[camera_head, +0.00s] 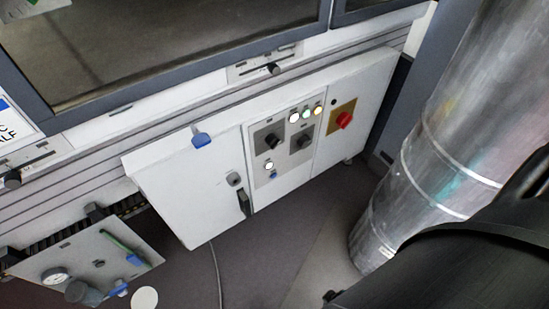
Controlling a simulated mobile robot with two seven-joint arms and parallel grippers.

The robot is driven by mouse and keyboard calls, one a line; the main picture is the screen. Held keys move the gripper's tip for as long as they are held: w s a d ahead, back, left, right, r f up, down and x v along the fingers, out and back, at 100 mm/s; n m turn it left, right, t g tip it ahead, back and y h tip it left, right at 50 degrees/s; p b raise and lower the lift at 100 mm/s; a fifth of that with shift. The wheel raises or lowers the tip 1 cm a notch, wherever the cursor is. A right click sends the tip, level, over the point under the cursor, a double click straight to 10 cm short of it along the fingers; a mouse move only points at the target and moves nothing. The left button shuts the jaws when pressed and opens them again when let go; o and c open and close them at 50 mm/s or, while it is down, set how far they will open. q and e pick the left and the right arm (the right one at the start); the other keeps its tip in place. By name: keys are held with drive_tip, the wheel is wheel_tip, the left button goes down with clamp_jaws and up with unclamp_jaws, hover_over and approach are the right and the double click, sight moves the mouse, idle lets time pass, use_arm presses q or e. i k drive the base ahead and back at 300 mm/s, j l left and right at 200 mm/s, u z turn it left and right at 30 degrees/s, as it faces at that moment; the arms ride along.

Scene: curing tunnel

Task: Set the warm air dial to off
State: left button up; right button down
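A white control cabinet (200,190) stands below the windowed tunnel. Its grey panel carries two dark rotary dials: a left dial (272,140) on a black plate and a right dial (304,141) on a grey plate. Their labels are too small to read, so I cannot tell which is the warm air dial or where either one points. Neither gripper is in view, and nothing is touching the dials.
Indicator lamps (306,112) sit above the dials. A red knob (344,119) on a yellow plate is to their right. A large metal duct (440,140) stands at right. A gauge panel (90,262) is at lower left. Floor before the cabinet is mostly clear, with a thin cable (216,275).

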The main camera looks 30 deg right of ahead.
sight(304, 142)
drive_tip(key=z, duration=1.25)
